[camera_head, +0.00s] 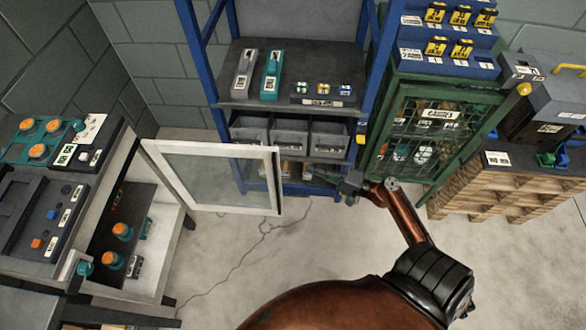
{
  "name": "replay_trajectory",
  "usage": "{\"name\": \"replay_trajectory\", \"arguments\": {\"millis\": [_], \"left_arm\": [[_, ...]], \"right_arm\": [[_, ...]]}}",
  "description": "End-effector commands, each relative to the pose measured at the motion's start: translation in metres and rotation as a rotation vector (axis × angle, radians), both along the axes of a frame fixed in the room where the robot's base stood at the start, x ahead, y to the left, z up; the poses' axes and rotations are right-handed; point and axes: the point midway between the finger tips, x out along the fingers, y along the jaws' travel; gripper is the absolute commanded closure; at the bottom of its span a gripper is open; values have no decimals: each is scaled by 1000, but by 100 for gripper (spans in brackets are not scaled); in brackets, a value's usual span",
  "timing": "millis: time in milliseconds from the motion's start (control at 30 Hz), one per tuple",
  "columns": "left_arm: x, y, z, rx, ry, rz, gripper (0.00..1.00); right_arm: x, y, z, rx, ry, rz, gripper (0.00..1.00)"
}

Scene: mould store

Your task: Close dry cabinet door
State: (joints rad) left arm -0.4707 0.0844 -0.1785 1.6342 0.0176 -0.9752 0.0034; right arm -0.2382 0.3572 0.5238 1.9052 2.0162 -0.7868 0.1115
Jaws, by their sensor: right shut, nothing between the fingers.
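The dry cabinet (172,244) stands at the left, its front open and orange-and-teal items (122,230) visible on a dark shelf inside. Its white-framed glass door (277,182) stands wide open, reaching out to the right from the cabinet's far side. My right gripper (318,176) is shut and empty, a little to the right of the door's free edge and apart from it in the picture. Its fingers are small and partly lost against the dark rack behind. My left gripper is not in view.
A blue-framed rack (290,104) with grey bins stands behind the door and gripper. A green mesh cabinet (430,125) and a wooden pallet stack (480,192) stand at the right. Bare concrete floor (250,260) lies in front of the open door.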

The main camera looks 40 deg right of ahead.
Motion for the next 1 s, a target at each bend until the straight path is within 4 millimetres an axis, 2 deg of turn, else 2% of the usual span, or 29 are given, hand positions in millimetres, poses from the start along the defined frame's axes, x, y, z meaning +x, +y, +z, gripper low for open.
{"name": "replay_trajectory", "arguments": {"millis": [167,600,733,1000], "left_arm": [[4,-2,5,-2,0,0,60],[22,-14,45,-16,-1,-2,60],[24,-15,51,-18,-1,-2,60],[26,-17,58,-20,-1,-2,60]], "right_arm": [[16,4,2,12,-7,-3,100],[97,36,2,7,-7,-2,100],[78,52,1,10,-3,-3,100],[67,65,2,11,-5,-5,100]]}}
